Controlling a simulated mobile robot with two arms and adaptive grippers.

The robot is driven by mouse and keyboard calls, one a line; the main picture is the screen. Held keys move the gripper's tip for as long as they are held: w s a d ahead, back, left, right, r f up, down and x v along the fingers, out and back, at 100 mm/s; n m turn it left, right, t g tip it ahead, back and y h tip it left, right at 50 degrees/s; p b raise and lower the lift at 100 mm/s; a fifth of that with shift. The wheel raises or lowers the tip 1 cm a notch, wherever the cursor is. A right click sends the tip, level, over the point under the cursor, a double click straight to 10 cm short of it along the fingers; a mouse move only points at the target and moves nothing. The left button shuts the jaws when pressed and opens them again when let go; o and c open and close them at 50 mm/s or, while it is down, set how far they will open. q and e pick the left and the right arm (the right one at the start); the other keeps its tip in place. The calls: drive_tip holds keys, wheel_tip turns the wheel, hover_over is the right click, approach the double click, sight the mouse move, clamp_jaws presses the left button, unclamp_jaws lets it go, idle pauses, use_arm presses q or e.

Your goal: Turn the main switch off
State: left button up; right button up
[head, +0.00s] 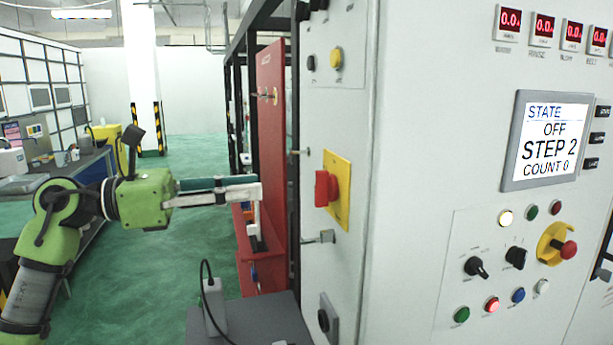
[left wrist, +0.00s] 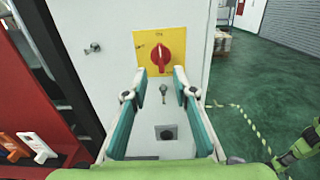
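The main switch is a red rotary knob (head: 326,188) on a yellow plate (head: 343,203), on the side of the pale cabinet. In the left wrist view the knob (left wrist: 161,57) shows with its handle upright, in the middle of the yellow plate (left wrist: 145,43). My left gripper (head: 260,190) points at the switch from the left in the head view, with a clear gap to it. In the left wrist view its two fingers are spread apart with nothing between them, just below the knob in the picture. My right gripper does not show in the head view.
The cabinet's front has a screen (head: 546,142) reading "STATE OFF, STEP 2, COUNT 0", above knobs and buttons. A metal latch (head: 320,237) sticks out below the switch. A red panel (head: 271,130) stands behind my left gripper. Green floor lies open at left.

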sight(315, 180)
use_arm(q)
drive_tip(key=p+x, duration=0.3)
drive_tip(key=x, duration=0.7)
drive_tip(key=shift+r, duration=0.1)
drive_tip(key=shift+w+d, duration=0.1)
drive_tip(key=shift+d, duration=0.3)
clamp_jaws()
